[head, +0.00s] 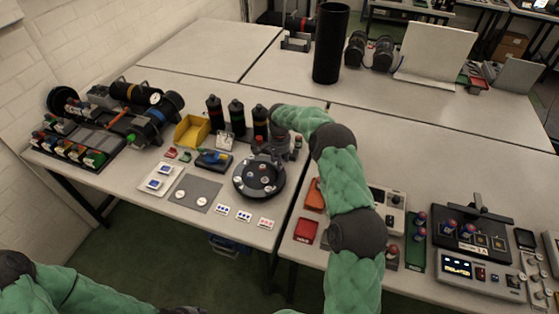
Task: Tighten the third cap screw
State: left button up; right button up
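A round black cylinder unit (258,177) stands near the right edge of the left bench, with several small light screw heads or fittings on its top. I cannot tell which of them is the third cap screw. My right arm reaches up and bends left over the bench. My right gripper (277,146) is just above the back of the unit, pointing down. Its fingers are dark and too small to tell whether they are open or hold something. My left arm lies low at the bottom left, and its gripper end is cut off by the bottom edge.
Several black bottles (215,113) and a yellow bin (192,131) stand behind the unit. A grey mat (195,193) and small cards (244,216) lie to its left and front. A tall black tube (330,45) stands at the back. Control boxes (480,235) fill the right bench.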

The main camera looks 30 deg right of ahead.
notch_tip(320, 180, up, 12)
dwell(0.6)
dwell(0.5)
